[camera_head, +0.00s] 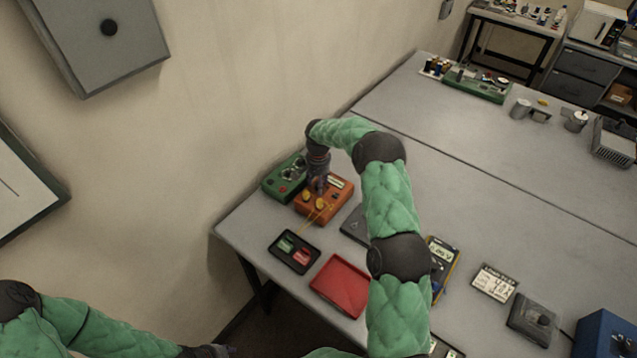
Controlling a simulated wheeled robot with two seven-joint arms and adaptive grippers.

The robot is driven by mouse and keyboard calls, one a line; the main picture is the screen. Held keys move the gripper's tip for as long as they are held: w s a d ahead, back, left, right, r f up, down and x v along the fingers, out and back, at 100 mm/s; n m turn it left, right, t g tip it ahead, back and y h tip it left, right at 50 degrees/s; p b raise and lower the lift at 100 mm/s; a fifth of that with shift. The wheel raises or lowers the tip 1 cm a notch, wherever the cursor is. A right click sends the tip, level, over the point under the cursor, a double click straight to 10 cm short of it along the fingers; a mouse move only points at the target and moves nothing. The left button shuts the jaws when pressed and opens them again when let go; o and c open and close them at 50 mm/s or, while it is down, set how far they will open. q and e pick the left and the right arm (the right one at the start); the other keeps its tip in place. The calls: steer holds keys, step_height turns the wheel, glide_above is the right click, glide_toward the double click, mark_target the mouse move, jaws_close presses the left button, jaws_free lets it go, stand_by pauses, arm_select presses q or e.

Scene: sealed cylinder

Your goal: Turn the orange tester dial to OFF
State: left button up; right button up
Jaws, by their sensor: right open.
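The orange tester (330,211) sits on the grey table near its left end, close to the wall. My right gripper (318,189) reaches down over the tester from above, its fingers at the top face. The fingers cover part of that face, so the dial and its setting cannot be made out. Yellow knobs or plugs (307,197) and thin yellow leads show at the tester's front. My right gripper is open; whether it touches the tester I cannot tell. My left arm lies low at the left, with its hand (207,351) at the bottom edge, off the table.
A green device (283,178) stands against the tester's left side. A black tray (294,252) with small green and red parts and a red tray (342,284) lie in front. A yellow multimeter (443,262) is to the right, partly behind my arm. The table's far middle is clear.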

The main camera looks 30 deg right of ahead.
jaws_close()
steer(key=shift+n, duration=0.3)
steer(key=n+b, duration=0.1)
steer(key=n, duration=0.1)
steer(key=shift+f+n, duration=0.1)
steer(key=shift+n, duration=0.3)
steer(key=n+b, duration=0.1)
steer(key=n, duration=0.2)
steer(key=shift+n, duration=0.3)
steer(key=n, duration=0.4)
steer(key=shift+n+b, duration=0.3)
steer(key=n, duration=0.4)
steer(key=shift+n, duration=0.3)
